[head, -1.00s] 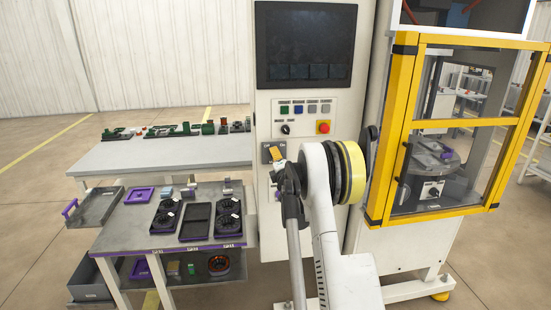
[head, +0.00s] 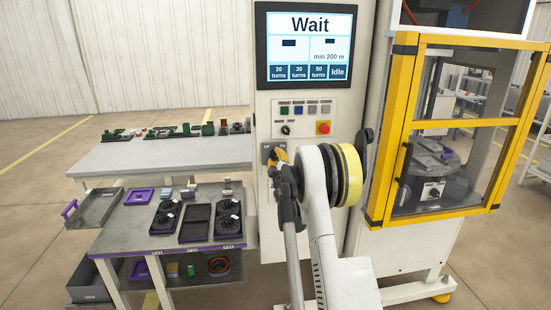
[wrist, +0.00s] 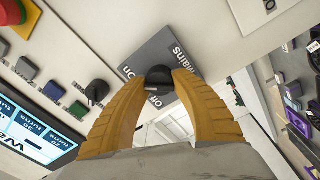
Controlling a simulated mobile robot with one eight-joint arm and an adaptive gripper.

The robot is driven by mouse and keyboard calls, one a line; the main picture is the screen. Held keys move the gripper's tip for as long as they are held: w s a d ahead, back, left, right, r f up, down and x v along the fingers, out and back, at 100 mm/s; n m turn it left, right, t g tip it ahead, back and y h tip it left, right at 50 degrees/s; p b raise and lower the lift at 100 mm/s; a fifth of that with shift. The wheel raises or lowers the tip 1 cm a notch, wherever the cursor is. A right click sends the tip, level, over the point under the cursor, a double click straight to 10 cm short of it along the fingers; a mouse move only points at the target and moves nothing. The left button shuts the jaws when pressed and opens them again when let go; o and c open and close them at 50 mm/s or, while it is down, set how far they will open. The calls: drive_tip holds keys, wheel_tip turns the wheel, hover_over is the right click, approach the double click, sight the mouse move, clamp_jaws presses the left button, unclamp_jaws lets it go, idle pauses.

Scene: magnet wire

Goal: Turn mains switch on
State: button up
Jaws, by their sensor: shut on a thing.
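The mains switch is a black knob (wrist: 160,76) on a grey plate (wrist: 146,60) marked "Mains", "On" and "Off". The plate (head: 266,149) is on the front of the white cabinet, below the button panel. My gripper (wrist: 159,88) has its two yellow fingers on either side of the knob, shut on it. In the head view my gripper (head: 281,157) covers most of the plate, and the knob is hidden there. The cabinet screen (head: 310,46) is lit and reads "Wait", with turn buttons and "Idle" below.
Above the plate are a small black selector knob (head: 285,130), coloured buttons (head: 299,109) and a red emergency stop (head: 323,128). A yellow-framed guard (head: 403,130) stands at right. A workbench (head: 185,155) and a cart with trays (head: 140,218) stand at left.

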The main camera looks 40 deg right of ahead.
idle(0.4)
drive_tip(key=o, duration=1.2)
drive_tip(key=shift+w, duration=0.1)
drive_tip(key=v, duration=1.2)
drive_tip(key=shift+a, duration=0.1)
